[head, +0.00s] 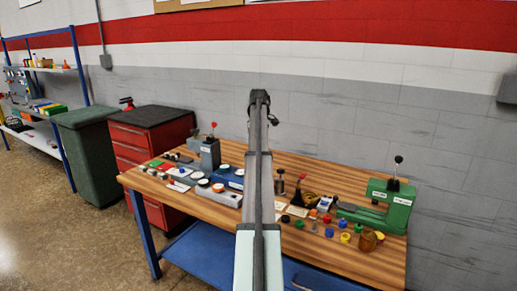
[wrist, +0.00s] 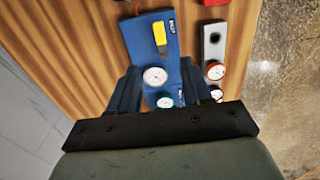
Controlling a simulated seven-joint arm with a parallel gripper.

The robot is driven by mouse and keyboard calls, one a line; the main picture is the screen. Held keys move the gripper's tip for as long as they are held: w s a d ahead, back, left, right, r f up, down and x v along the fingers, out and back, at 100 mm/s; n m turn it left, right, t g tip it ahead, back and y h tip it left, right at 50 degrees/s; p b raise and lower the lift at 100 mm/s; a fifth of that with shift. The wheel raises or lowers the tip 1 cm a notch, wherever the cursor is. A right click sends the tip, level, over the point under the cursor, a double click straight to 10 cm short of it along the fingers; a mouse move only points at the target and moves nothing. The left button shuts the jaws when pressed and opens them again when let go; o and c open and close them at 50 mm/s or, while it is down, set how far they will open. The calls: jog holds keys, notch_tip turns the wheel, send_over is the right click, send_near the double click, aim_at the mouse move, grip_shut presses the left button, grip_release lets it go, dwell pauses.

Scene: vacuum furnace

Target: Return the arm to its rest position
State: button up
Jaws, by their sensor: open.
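My arm (head: 258,190) stretches up from the bottom middle of the head view, over the workbench. My gripper (wrist: 160,72) shows in the wrist view with its two dark fingers apart and nothing clearly held between them. Below and between the fingers is a blue block (wrist: 146,40) with round white dials and a yellow piece on it. The fingers hide part of this block, and I cannot tell the height above it. In the head view, the fingers cannot be made out.
The wooden workbench (head: 318,258) holds a green press (head: 390,205) at right, a grey press (head: 207,152) at left, and several small coloured parts in front. A red cabinet (head: 135,150) and a green bin (head: 88,150) stand left. The wall (head: 340,110) is behind.

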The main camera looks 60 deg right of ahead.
dwell(0.5)
